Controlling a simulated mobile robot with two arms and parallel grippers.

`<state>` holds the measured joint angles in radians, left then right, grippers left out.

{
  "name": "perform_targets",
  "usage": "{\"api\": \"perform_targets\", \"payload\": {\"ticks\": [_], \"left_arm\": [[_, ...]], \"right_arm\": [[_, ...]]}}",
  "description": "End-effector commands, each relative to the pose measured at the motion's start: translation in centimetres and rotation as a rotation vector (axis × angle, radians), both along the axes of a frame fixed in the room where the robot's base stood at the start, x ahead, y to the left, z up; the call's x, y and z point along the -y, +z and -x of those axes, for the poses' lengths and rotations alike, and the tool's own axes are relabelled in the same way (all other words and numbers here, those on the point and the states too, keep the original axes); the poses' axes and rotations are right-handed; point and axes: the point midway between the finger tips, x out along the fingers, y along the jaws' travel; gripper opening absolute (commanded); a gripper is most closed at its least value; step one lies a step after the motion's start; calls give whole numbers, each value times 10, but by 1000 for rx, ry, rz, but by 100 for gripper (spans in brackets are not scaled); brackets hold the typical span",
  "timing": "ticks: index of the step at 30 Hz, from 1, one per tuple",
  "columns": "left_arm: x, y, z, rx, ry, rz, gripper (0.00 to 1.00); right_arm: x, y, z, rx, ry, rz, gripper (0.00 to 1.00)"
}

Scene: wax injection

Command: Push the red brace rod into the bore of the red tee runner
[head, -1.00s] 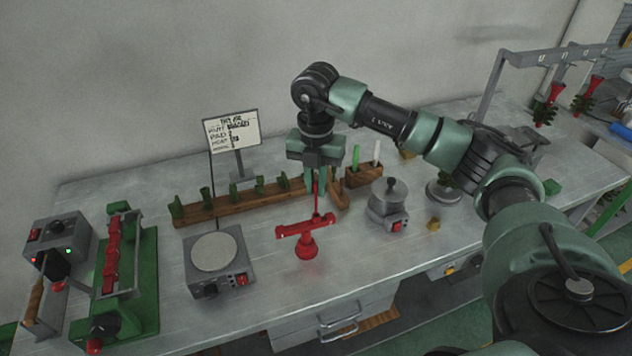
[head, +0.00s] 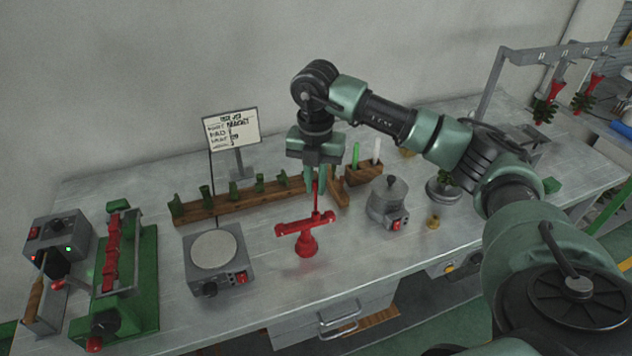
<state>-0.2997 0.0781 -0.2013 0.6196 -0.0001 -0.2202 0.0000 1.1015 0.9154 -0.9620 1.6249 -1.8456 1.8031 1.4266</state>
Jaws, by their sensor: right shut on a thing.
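The red tee runner (head: 306,241) stands upright on the bench, with its crossbar on top and a round foot below. The red brace rod (head: 316,201) is thin and upright above the right part of the crossbar. Its lower end meets the crossbar in the picture; I cannot tell how deep it sits in the bore. My right gripper (head: 316,183) points down and is shut on the upper part of the rod. My left gripper is not in view.
A hot plate (head: 219,275) stands to the left of the runner and a lidded grey pot (head: 388,204) to the right. Behind is a wooden rack (head: 215,207) with green pieces. A small brass piece (head: 433,222) lies farther right. The bench front is clear.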

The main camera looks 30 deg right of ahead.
Motion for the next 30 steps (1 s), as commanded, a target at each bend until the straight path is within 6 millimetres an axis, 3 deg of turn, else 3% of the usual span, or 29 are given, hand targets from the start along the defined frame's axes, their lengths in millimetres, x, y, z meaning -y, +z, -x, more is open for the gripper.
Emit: {"api": "perform_targets", "payload": {"ticks": [30], "left_arm": [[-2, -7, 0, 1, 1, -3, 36]], "right_arm": [[0, -10, 0, 0, 0, 0, 0]]}}
